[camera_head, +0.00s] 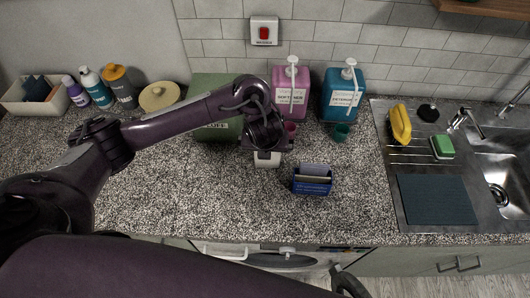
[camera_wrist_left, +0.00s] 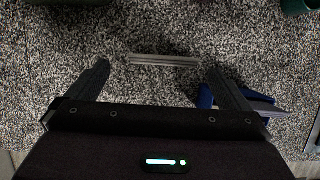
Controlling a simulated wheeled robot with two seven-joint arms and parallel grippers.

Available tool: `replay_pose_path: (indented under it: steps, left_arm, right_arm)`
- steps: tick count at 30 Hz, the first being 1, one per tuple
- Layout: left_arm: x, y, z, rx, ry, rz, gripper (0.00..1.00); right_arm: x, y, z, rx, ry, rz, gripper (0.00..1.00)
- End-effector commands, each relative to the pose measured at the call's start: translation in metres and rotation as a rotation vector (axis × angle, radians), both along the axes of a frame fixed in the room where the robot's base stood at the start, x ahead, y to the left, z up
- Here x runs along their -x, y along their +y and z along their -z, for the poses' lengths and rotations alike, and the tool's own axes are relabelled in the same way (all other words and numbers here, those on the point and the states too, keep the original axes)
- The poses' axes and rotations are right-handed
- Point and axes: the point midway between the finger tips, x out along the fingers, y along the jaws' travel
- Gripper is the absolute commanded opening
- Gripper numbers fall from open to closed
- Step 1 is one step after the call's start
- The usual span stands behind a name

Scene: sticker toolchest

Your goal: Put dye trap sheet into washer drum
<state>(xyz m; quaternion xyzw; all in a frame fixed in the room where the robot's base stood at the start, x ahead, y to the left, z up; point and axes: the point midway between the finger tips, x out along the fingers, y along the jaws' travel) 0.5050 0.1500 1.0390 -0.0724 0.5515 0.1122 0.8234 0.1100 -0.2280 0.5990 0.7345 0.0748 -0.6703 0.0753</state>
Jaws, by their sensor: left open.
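A small blue box (camera_head: 311,187) stands on the speckled counter with pale sheets (camera_head: 315,170) upright in it, likely the dye trap sheets. In the left wrist view the box (camera_wrist_left: 205,97) is partly hidden behind the finger on the right. My left gripper (camera_head: 267,150) is above the counter, left of the box. Its fingers are apart, and a thin pale bar (camera_wrist_left: 165,60) shows between and beyond the fingertips (camera_wrist_left: 157,75); I cannot tell that they touch it. The washer front (camera_head: 285,258) is below the counter edge; its drum is hidden.
A green box (camera_head: 215,128), a pink softener bottle (camera_head: 291,97) and a teal bottle (camera_head: 343,97) stand along the back wall. A teal cup (camera_head: 340,132) is in front of the teal bottle. The sink (camera_head: 505,170) is at right.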

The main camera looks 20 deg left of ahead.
Motion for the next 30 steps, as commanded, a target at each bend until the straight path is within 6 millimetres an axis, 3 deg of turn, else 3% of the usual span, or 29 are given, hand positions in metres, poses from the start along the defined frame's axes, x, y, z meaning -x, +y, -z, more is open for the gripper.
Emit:
replay_pose_path:
  steps: [14,22,30]
  left_arm:
    - [-0.014,0.001,0.044,0.005,0.002,-0.014,1.00]
    - [-0.028,0.002,0.070,0.002,0.002,-0.014,1.00]
    - [-0.030,0.003,0.073,0.001,0.000,-0.011,1.00]
  right_arm:
    - [0.002,0.000,0.041,0.000,0.002,-0.002,0.83]
    - [0.002,-0.004,0.040,0.005,0.003,-0.004,0.83]
    - [0.002,-0.006,0.040,0.007,0.003,-0.003,0.83]
